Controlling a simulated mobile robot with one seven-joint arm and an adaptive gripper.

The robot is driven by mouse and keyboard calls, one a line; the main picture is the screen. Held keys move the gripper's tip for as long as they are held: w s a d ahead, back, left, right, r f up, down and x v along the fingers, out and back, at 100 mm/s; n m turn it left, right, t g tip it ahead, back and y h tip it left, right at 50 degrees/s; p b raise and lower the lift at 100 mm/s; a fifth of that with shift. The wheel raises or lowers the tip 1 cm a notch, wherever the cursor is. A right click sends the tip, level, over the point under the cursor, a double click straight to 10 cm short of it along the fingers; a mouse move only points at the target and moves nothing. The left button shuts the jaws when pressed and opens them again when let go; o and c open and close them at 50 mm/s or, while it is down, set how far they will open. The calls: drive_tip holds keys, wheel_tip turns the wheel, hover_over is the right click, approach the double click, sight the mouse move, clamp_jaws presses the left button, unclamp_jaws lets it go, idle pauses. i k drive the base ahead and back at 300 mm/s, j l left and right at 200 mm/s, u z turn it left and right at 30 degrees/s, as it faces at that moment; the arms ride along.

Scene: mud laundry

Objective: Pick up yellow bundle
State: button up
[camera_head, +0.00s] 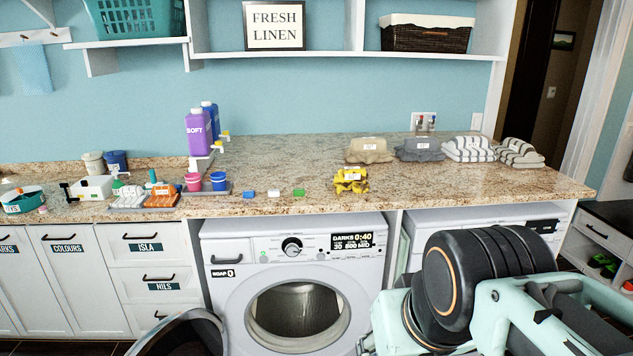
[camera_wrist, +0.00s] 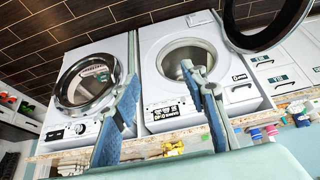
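The yellow bundle (camera_head: 351,181) is a small folded yellow cloth with dark markings and a pale tag. It lies near the front edge of the granite counter (camera_head: 290,187), above the washing machine's right side. It also shows in the wrist view (camera_wrist: 173,149), which is turned upside down, partly hidden low between my finger bases. My gripper (camera_wrist: 162,73) is open and empty, with its two blue-padded fingers spread wide in front of the machines. It is apart from the bundle. In the head view my arm fills the lower right, and the fingers cannot be made out.
Behind the bundle lie a beige bundle (camera_head: 369,150), a grey bundle (camera_head: 419,149) and striped bundles (camera_head: 468,149). Small coloured blocks (camera_head: 273,193) lie to its left, then cups (camera_head: 218,181) and purple bottle (camera_head: 198,133). The washing machine (camera_head: 292,285) stands below.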

sight(347, 178)
drive_tip(key=i+l+u, duration=0.25)
drive_tip(key=i+l, duration=0.2)
drive_tip(key=i+l+u, duration=0.15)
drive_tip(key=l, duration=0.3)
drive_tip(key=i+l+u, duration=0.25)
drive_tip(key=l, duration=0.4)
drive_tip(key=i+l+u, duration=0.15)
drive_tip(key=l, duration=0.25)
drive_tip(key=i+l+u, duration=0.25)
drive_tip(key=l+u, duration=0.2)
drive_tip(key=l, duration=0.2)
drive_tip(key=i+l+z, duration=0.15)
drive_tip(key=l, duration=0.2)
